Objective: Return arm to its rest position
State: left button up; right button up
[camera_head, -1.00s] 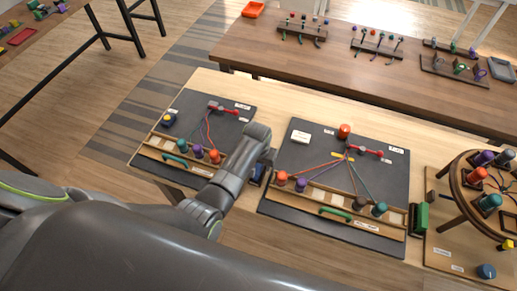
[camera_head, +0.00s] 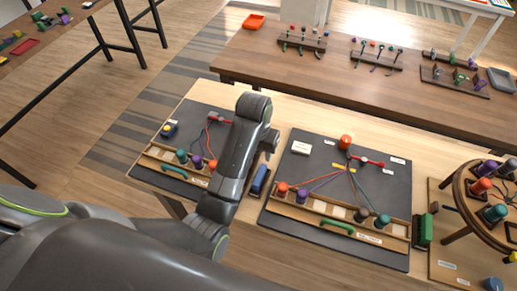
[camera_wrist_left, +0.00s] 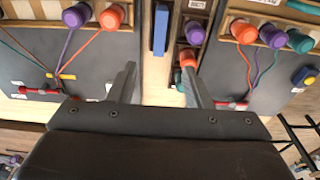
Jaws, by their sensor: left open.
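My left gripper (camera_wrist_left: 160,86) is open in the left wrist view, with its two dark fingers apart and nothing held between them. In the head view my left arm rises over the right side of the left black board (camera_head: 152,165), and its wrist hides the fingers. The right black board (camera_head: 300,215) lies to the right of the arm, with coloured cords spread from a red clip (camera_head: 366,161) to several spools. The left board has a similar red clip (camera_head: 219,119), and the arm covers part of it. My right gripper is not in view.
A blue block (camera_head: 260,180) stands between the boards. In the left wrist view a purple spool (camera_wrist_left: 195,32) and an orange spool (camera_wrist_left: 188,57) stand near it. A round wooden stand (camera_head: 462,185) with spools is at right. A brown table (camera_head: 340,80) with racks stands behind.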

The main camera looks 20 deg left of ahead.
pick_arm(q)
jog(key=s+a+f+n+t, duration=0.1)
jog(key=s+a+f, duration=0.4)
jog(key=s+a, duration=0.55)
jog(key=s+a+r+t+y, duration=0.1)
jog(key=s+a+r, duration=0.1)
jog(key=s, duration=0.7)
jog(key=s+a+r+y, duration=0.1)
jog(key=s+a, duration=0.2)
jog(key=s, duration=0.5)
notch_tip(320, 180, down, 30)
jog(key=a+g+b, duration=0.1)
jog(key=b, duration=0.4)
jog(key=s+f+b, duration=0.2)
jog(key=s+f, duration=0.5)
jog(key=f, duration=0.3)
jog(key=s+d+f+g+h+b, duration=0.1)
jog(key=s+f+b, duration=0.2)
jog(key=s+f, duration=0.5)
notch_tip(320, 180, down, 3)
jog(key=shift+r, duration=0.1)
